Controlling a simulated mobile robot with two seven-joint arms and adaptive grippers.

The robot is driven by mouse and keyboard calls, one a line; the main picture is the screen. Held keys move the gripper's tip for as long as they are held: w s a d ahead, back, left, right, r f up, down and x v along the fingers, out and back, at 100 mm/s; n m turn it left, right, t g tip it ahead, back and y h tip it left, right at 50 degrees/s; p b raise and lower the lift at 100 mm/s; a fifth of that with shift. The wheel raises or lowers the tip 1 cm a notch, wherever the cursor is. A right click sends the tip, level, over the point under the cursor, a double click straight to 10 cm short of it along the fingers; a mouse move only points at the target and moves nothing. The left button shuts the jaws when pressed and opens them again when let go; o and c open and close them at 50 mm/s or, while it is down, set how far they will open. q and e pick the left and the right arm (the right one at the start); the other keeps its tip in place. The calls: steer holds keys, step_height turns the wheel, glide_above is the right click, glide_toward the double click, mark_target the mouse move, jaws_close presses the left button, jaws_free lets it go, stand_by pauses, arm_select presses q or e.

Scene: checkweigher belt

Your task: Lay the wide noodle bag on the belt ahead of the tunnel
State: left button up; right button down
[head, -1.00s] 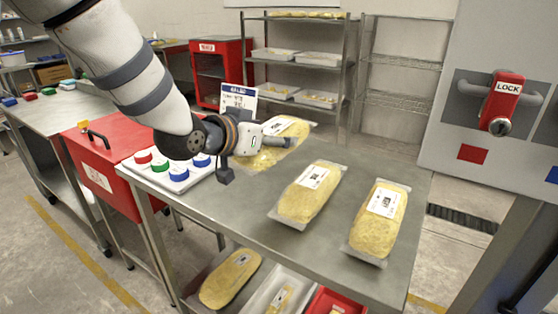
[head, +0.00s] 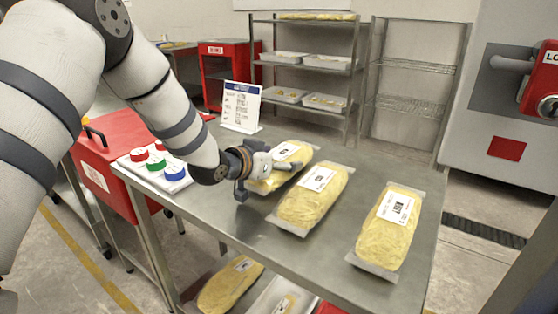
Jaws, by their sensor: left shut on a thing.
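Three clear bags of yellow noodles with white labels are at the steel table. My left gripper (head: 287,164) is shut on the leftmost noodle bag (head: 300,152), with its fingers across it. The gripper hides part of this bag, and I cannot tell whether it is lifted off the table. The middle noodle bag (head: 305,205) lies close to the gripper's right. The right noodle bag (head: 384,238) lies apart near the table's right end. The labels are too small to read, so I cannot tell which is the wide one. My right gripper, the belt and the tunnel are not in view.
A sign (head: 241,105) stands behind the gripper on the steel table (head: 265,230). Bare table lies between the middle and right bags. A grey cabinet with a red lock handle (head: 543,80) stands at right.

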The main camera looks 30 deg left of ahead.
arm_select(q)
steer(key=shift+f, duration=0.1)
steer(key=o, duration=1.6)
